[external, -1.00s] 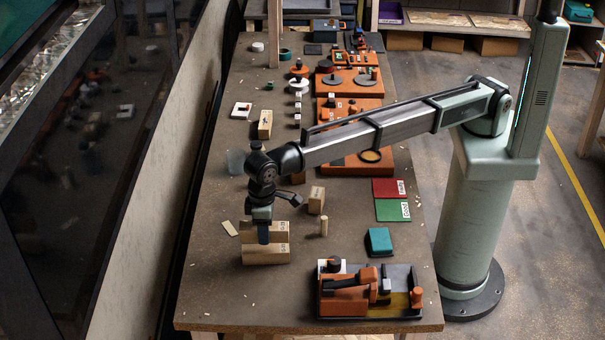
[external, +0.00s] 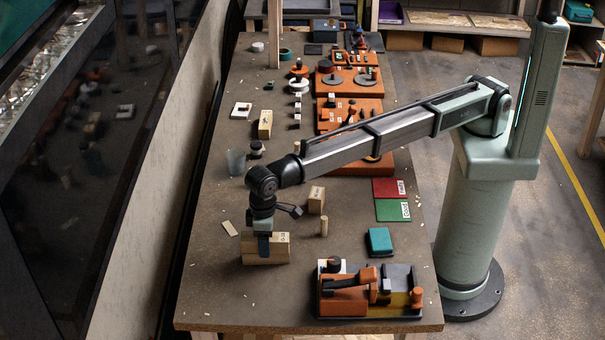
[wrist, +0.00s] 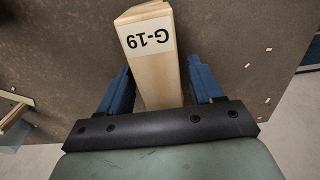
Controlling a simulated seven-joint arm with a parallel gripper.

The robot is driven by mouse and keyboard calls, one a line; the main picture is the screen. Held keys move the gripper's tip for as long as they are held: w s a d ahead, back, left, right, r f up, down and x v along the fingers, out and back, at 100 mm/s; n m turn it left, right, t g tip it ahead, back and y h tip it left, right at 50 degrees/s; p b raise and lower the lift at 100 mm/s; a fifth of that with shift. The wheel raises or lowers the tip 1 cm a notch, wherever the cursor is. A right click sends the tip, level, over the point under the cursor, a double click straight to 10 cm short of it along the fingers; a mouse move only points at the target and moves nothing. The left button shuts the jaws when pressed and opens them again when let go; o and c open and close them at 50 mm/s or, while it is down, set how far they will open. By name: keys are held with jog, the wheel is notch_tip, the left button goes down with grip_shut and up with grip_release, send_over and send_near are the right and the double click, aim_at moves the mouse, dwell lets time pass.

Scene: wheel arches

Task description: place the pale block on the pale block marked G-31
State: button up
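The pale block (external: 250,243) marked G-19 is between my gripper's (external: 264,250) blue fingers. In the wrist view, the same pale block (wrist: 160,85) shows its white G-19 label, upside down, with a finger along each side of my gripper (wrist: 160,65).
Another pale block (external: 317,200) and a small wooden peg (external: 324,227) stand to the right. A teal block (external: 380,241) and an orange fixture (external: 345,296) are further right and in front. A clear cup (external: 236,162) stands behind. The bench's left front is mostly free.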

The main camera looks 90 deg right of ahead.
jog(key=shift+o, duration=0.4)
jog(key=shift+r, duration=0.1)
notch_tip(320, 180, up, 12)
dwell(0.4)
